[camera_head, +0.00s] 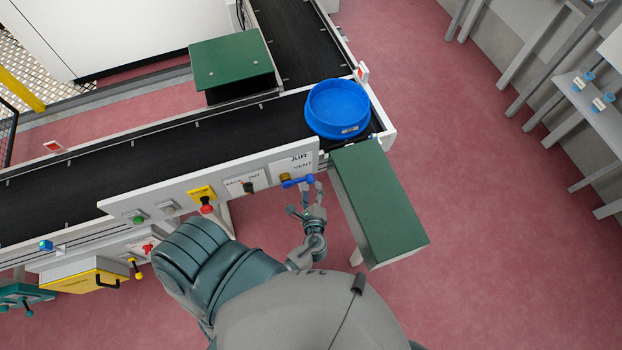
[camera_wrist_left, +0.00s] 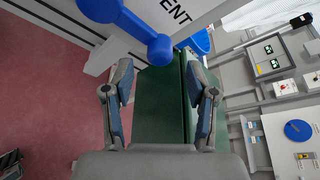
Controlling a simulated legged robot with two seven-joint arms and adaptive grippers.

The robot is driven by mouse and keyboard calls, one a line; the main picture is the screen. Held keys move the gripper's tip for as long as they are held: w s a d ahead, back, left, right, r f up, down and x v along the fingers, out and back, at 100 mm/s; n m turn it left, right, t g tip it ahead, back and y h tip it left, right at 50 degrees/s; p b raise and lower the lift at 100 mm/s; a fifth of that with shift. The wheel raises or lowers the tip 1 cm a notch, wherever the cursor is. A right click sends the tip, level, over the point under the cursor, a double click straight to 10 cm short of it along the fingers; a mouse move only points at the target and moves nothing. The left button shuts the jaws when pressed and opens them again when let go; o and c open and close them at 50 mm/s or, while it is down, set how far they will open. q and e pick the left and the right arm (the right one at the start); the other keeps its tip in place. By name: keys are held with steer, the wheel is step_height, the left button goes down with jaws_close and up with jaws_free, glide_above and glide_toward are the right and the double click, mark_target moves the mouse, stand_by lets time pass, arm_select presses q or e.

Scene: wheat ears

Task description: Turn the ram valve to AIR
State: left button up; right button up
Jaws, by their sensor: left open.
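The ram valve's blue lever (camera_head: 298,182) is on the white front panel, below the AIR label (camera_head: 300,157) and the VENT label (camera_head: 303,167). It lies nearly level along the panel, its right end slightly higher. My left gripper (camera_head: 311,203) is just below and in front of the lever, open and empty. In the left wrist view the lever (camera_wrist_left: 125,24) is large at the top, its round end (camera_wrist_left: 160,50) beyond the gap between the open fingers (camera_wrist_left: 160,98). I see no contact. My right gripper is not in view.
A red knob (camera_head: 207,208) on a yellow plate and a small selector (camera_head: 249,188) are left of the valve. A blue round bin (camera_head: 337,108) stands on the conveyor (camera_head: 150,155) above. A green-topped block (camera_head: 380,200) is close to my gripper's right. Red floor is open further right.

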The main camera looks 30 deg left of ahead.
mark_target(311, 183)
arm_select(q)
steer(key=x, duration=0.5)
steer(key=shift+w+a+f, duration=0.1)
steer(key=shift+w+a, duration=0.05)
steer(key=shift+w, duration=0.05)
jaws_close()
